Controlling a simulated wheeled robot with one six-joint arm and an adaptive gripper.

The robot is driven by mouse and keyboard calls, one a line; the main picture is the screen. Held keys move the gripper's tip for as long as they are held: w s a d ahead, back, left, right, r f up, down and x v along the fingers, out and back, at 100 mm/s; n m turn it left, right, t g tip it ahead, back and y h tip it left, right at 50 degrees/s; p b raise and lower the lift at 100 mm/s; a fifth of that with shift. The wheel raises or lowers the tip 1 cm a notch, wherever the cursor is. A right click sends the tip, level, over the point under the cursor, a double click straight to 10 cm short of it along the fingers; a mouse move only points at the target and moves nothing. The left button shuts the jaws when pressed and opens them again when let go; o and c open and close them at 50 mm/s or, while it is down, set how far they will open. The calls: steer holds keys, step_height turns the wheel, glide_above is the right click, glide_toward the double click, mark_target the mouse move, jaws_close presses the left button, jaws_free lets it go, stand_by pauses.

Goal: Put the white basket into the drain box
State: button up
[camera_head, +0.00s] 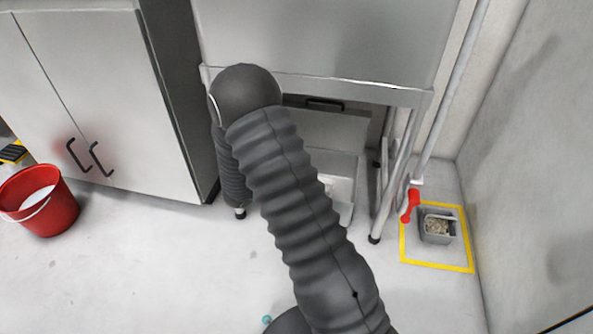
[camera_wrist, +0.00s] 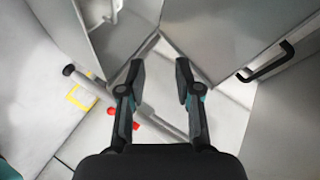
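A small grey drain box (camera_head: 424,238) stands on the floor at the right, inside a yellow square outline; pale, grainy stuff shows inside it. A whitish open container (camera_head: 347,212) lies under the steel unit, partly hidden behind my arm; I cannot tell whether it is the white basket. My gripper (camera_wrist: 160,76) shows in the wrist view with its two fingers apart and nothing between them. In the head view my dark ribbed arm reaches toward the steel unit and hides the gripper.
A red lever (camera_head: 410,205) on a pipe stands just left of the drain box. The steel unit's legs (camera_head: 395,175) frame the space below it. A red bucket (camera_head: 50,215) stands at the left by a grey cabinet (camera_head: 110,100). The front floor is mostly clear.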

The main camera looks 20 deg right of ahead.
steer(key=s+d+r+m+g+y, duration=0.1)
steer(key=s+r+m+g+y, duration=0.1)
steer(key=s+r+m, duration=0.75)
steer(key=s+d+r+m+g+y, duration=0.1)
steer(key=s+r+m+g+y, duration=0.15)
steer(key=s+r+m, duration=0.75)
steer(key=s+a+r+m+t+y, duration=0.2)
steer(key=s+a+r+m, duration=0.3)
steer(key=m, duration=0.8)
steer(key=s+a+r+m+t+y, duration=0.2)
steer(key=s+a+r+m+y, duration=0.2)
steer(key=s+m, duration=0.4)
steer(key=shift+a+r+m+y, duration=0.4)
steer(key=shift+a+m+y, duration=0.45)
steer(key=shift+m, duration=2.3)
steer(key=shift+s+a, duration=0.1)
steer(key=shift+a, duration=0.1)
